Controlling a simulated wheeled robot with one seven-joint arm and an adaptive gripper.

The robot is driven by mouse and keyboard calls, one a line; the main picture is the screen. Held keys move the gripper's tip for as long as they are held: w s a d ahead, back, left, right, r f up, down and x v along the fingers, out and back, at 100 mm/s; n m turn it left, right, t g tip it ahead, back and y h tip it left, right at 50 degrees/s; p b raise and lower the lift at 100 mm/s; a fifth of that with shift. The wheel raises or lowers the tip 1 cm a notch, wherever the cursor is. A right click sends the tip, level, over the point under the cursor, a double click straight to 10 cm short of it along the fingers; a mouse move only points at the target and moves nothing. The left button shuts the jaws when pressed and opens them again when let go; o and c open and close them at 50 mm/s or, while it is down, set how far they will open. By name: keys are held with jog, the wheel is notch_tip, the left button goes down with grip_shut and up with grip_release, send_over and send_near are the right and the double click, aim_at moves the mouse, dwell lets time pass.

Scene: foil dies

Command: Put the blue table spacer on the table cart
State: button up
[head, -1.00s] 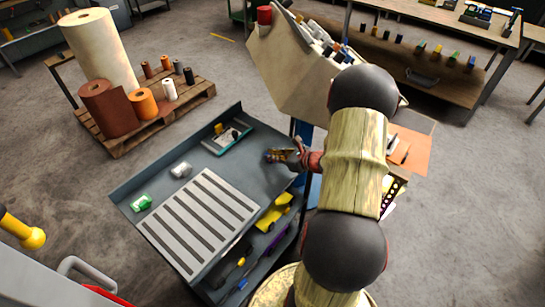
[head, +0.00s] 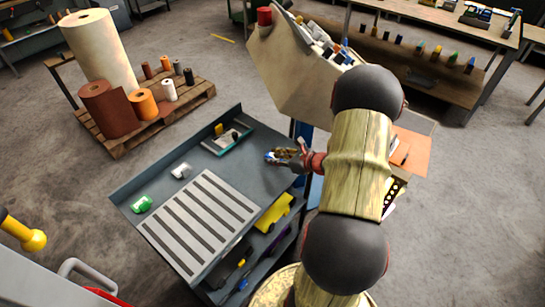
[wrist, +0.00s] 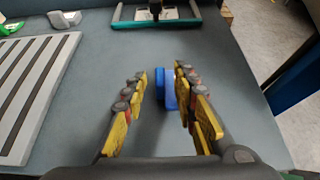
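The blue table spacer (wrist: 165,88) stands between my fingers in the wrist view, over the grey top of the table cart (wrist: 222,58). My gripper (wrist: 160,82) is open around it, with a clear gap on the left; the right finger is very close, and I cannot tell whether it touches. In the head view my gripper (head: 274,155) is at the right part of the cart (head: 255,183), and a bit of the blue spacer (head: 269,156) shows at its tips. The spacer seems to rest on the cart top; its underside is hidden.
A striped grey plate (head: 200,218) covers the cart's front left. A blue post (wrist: 295,82) stands beyond the right edge. Bare surface surrounds the spacer.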

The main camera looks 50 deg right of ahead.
jog(key=a+p+v, duration=0.1)
jog(key=p+v, duration=0.1)
jog(key=v, duration=0.9)
jog(key=w+a+r+n+g+y, duration=0.1)
jog(key=a+r+n+g+y, duration=0.1)
jog(key=a+r+n, duration=0.45)
jog(key=w+a+r+n+g+y, duration=0.15)
jog(key=a+n, duration=0.25)
jog(key=a, duration=0.5)
jog(key=w+a+r+n+g+y, duration=0.1)
jog(key=a+r+n+g, duration=0.25)
jog(key=a+n, duration=0.35)
jog(key=s+a+r+n+h, duration=0.5)
jog(key=s+a+r+n, duration=0.6)
jog(key=n, duration=0.6)
jog(key=shift+a+r, duration=0.6)
jog(key=shift+r, duration=0.15)
jog(key=shift+n+h, duration=0.25)
